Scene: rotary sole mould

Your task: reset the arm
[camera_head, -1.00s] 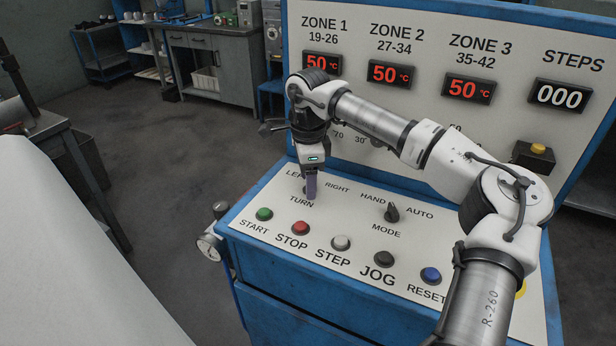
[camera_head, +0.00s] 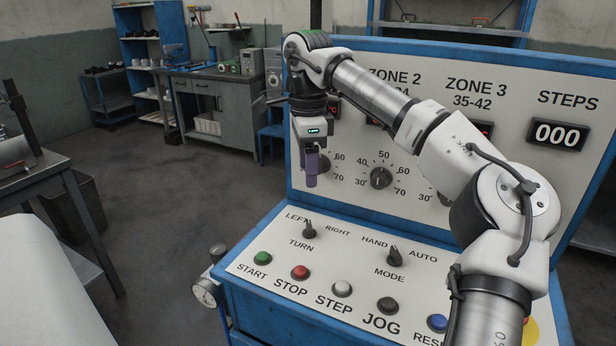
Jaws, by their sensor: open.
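My gripper (camera_head: 311,182) hangs above the sloped control panel (camera_head: 360,245), pointing down, in front of the left dial on the upright board. It is open and holds nothing visible. It is apart from the TURN switch (camera_head: 309,229), which stands below it on the panel. My arm reaches in from the lower right and covers the ZONE 1 display and parts of the ZONE 2 and ZONE 3 displays.
The panel also has the MODE switch (camera_head: 394,256), a green START button (camera_head: 262,258), a red STOP button (camera_head: 300,272) and a blue RESET button (camera_head: 437,322). A gauge (camera_head: 205,292) sits at the left side. A workbench (camera_head: 215,110) stands behind. Open floor lies to the left.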

